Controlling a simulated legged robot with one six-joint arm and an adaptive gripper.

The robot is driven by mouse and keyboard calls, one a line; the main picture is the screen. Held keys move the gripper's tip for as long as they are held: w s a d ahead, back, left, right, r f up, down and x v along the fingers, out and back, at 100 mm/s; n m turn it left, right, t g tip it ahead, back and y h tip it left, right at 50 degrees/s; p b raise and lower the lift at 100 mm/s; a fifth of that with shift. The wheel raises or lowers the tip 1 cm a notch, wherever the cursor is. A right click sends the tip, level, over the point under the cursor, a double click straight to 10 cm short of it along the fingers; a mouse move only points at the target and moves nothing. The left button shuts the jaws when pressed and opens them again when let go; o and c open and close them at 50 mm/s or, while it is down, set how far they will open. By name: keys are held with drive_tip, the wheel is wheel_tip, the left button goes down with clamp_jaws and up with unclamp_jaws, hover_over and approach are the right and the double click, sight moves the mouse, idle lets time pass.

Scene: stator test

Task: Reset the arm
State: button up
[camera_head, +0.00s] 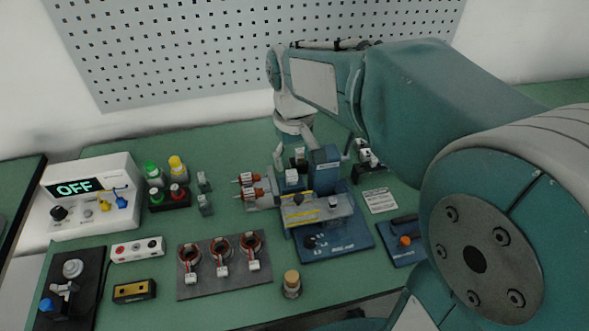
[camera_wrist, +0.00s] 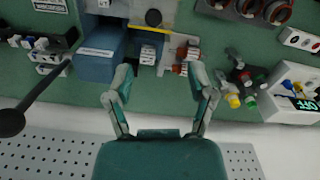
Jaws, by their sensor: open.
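My arm reaches in from the right in the head view, with its wrist over the back of the green bench. My gripper (camera_wrist: 160,70) is open in the wrist view, its two fingers spread wide with nothing between them. It hangs above the back edge of the bench, behind the blue and grey test machine (camera_head: 325,215). The machine also shows beyond the fingertips in the wrist view (camera_wrist: 97,62). In the head view the gripper is small and partly merges with the wrist, so its fingers are hard to make out.
A white power box (camera_head: 95,200) reading OFF stands at the left. A dark plate (camera_head: 205,285) with several copper-wound stators lies in front. Coloured connectors (camera_head: 165,185) stand near the machine's left. A perforated panel (camera_head: 200,60) rises behind the bench. Bare bench (camera_head: 235,150) shows at the back.

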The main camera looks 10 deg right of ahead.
drive_tip(key=shift+r, duration=0.15)
idle(0.3)
drive_tip(key=s+d+r+m+t, duration=0.1)
drive_tip(key=s+d+t, duration=0.1)
drive_tip(key=s, duration=0.5)
drive_tip(key=s+d+r+m+t, duration=0.1)
drive_tip(key=s+d+t, duration=0.1)
drive_tip(key=s, duration=0.5)
drive_tip(key=shift+s+d+r+m+t, duration=0.3)
drive_tip(key=shift+d+t, duration=0.1)
drive_tip(key=shift+t, duration=0.4)
drive_tip(key=shift+w, duration=0.1)
